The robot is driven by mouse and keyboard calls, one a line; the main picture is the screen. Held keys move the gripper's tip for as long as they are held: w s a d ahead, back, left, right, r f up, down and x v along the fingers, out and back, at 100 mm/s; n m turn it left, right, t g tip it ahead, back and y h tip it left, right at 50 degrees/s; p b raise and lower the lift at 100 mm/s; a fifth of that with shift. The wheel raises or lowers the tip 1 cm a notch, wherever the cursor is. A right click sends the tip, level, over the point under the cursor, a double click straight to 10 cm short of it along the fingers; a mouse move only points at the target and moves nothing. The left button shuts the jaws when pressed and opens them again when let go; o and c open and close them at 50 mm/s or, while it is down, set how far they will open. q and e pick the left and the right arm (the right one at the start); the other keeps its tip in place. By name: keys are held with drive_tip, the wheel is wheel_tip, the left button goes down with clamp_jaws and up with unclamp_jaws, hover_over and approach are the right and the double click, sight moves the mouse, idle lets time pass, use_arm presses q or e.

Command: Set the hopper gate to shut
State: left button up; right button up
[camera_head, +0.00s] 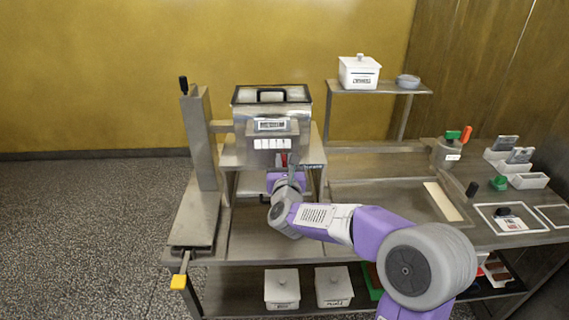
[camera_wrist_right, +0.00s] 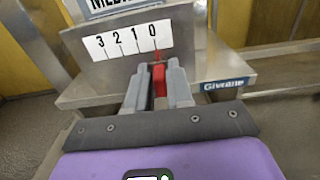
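The hopper (camera_head: 271,105) is a steel box with a dark-rimmed lid and a front label. Below it, a white scale plate (camera_wrist_right: 127,40) reads 3, 2, 1, 0 from left to right. The red gate lever (camera_wrist_right: 159,76) stands under the 0 end of the scale; its red also shows in the head view (camera_head: 284,158). My right gripper (camera_wrist_right: 157,92) has one grey finger on each side of the lever, close against it, and appears shut on it. The fingers hide part of the lever. My left gripper is not in view.
A plate marked Givrane (camera_wrist_right: 228,84) is just right of the gripper. A steel post with a black-knobbed crank (camera_head: 200,140) stands left of the hopper. A shelf (camera_head: 380,88) with a white lidded box is at the back right. Tubs and small trays lie farther right.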

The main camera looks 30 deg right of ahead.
drive_tip(key=o, duration=0.3)
drive_tip(key=shift+s+d, duration=0.15)
drive_tip(key=shift+d, duration=0.1)
drive_tip(key=shift+a, duration=0.1)
drive_tip(key=v, duration=0.7)
drive_tip(key=shift+s, duration=0.25)
